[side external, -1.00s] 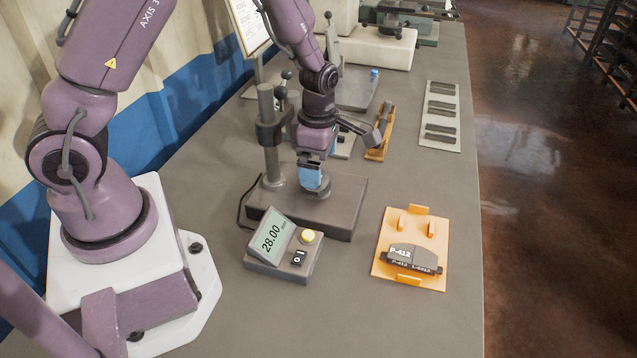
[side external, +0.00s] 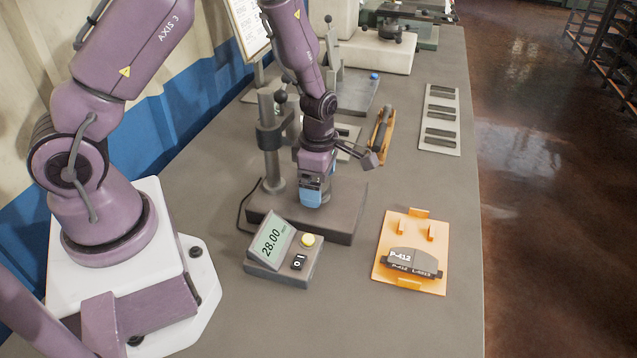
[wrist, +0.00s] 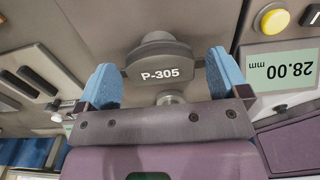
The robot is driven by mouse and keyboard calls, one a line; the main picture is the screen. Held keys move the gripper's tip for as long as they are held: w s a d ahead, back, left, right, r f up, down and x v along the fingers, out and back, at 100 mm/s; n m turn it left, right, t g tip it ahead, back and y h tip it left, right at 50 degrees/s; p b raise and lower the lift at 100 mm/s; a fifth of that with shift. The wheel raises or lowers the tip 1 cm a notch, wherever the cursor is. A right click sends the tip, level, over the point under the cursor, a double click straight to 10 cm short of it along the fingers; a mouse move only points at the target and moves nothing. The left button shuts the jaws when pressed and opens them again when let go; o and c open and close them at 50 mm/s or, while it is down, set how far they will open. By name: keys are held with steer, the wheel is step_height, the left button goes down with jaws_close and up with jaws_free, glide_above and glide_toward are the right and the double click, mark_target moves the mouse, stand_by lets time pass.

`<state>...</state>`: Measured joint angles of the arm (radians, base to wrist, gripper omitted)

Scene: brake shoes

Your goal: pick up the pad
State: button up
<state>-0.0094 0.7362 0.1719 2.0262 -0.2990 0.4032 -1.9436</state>
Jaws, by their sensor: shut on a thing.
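A dark grey pad marked P-305 (wrist: 160,72) sits between the two blue fingers of my gripper (wrist: 162,62) in the wrist view, and the gripper is shut on it. In the side external view my gripper (side external: 311,198) is low over the dark base of the gauge stand (side external: 340,222), and its fingers hide the pad there. I cannot tell whether the pad touches the stand. A second pad marked P-412 (side external: 414,258) lies on the orange fixture (side external: 433,240) to the right, apart from my gripper.
A readout box (side external: 284,250) showing 28.00 stands in front of the stand. The stand's post (side external: 270,150) rises close to the left of my gripper. Behind are a small orange holder (side external: 381,140) and a slotted grey tray (side external: 440,145). Bare bench lies between box and fixture.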

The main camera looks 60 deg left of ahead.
steer(key=shift+r, duration=0.65)
steer(key=s+d+r, duration=0.2)
steer(key=s+r, duration=0.9)
steer(key=s, duration=0.3)
steer(key=w+d+f+m, duration=0.3)
steer(key=w+m, duration=0.1)
steer(key=w, duration=0.3)
steer(key=w+d+f+m, duration=0.3)
steer(key=w+f+m, duration=0.1)
steer(key=w, duration=0.4)
steer(key=w+d+f+m, duration=0.3)
steer(key=w+m, duration=0.1)
steer(key=w, duration=0.4)
steer(key=shift+f, duration=0.25)
steer(key=shift+w+d+m, duration=1.8)
steer(key=shift+w+m, duration=0.85)
steer(key=shift+m, duration=0.85)
steer(key=shift+f, duration=2.45)
